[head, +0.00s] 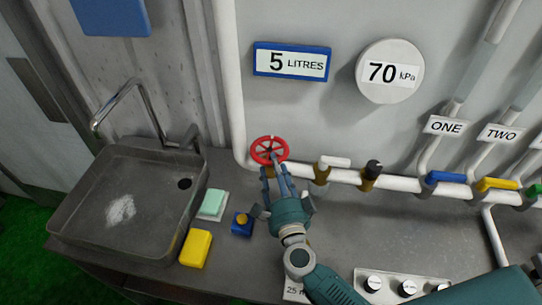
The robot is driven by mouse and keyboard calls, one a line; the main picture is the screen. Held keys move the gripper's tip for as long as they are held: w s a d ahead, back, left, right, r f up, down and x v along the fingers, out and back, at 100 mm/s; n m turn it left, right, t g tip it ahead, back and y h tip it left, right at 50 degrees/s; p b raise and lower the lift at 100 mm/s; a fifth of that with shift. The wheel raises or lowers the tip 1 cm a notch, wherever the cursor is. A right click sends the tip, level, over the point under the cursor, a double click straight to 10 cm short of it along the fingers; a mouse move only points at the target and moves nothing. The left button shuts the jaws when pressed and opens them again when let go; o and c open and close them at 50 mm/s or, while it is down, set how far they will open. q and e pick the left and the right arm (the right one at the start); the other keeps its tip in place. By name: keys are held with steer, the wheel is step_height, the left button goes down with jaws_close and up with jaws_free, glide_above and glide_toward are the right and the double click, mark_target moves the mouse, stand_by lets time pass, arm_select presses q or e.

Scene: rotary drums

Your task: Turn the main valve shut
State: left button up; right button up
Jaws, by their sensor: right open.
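The red handwheel (269,150), which looks like the main valve, is mounted on the white pipe (237,90) near its bend, close to the wall. My right gripper (275,170) reaches up from below with open fingers. Its fingertips overlap the lower edge of the wheel in the picture; I cannot tell whether they touch it. My left gripper is not in view.
The sink (120,205) with its tap is on the left. A green sponge (213,205), a yellow block (196,248) and a blue button box (242,224) lie beside my right gripper. Blue (445,178) and yellow (497,184) handles and a knob panel (400,286) are to the right.

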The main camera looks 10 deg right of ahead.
steer(key=s, duration=0.5)
stand_by(0.5)
